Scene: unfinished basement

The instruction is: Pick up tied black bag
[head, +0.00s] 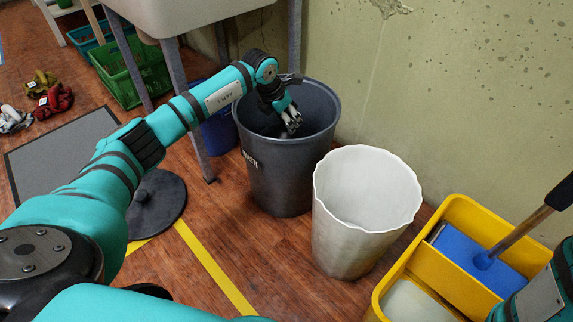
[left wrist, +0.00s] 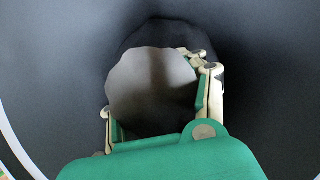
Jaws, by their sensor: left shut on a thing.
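The grey waste bin (head: 280,175) stands upright against the wall, its mouth open. My left gripper (head: 291,122) reaches down inside its rim. In the left wrist view the two fingers (left wrist: 158,100) are closed around a rounded, greyish, blurred piece (left wrist: 150,85), which I take to be the top of the tied black bag. A darker part of the bag (left wrist: 158,32) shows just beyond it. Most of the bag is hidden by the bin wall and gripper. My right gripper is out of frame.
A white ribbed bin (head: 345,235) stands close on the right, empty inside. A yellow mop bucket (head: 450,210) is at lower right. A round dark lid (head: 156,205) lies on the floor. A sink leg (head: 190,120) and a blue bin (head: 218,130) stand left of the grey bin.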

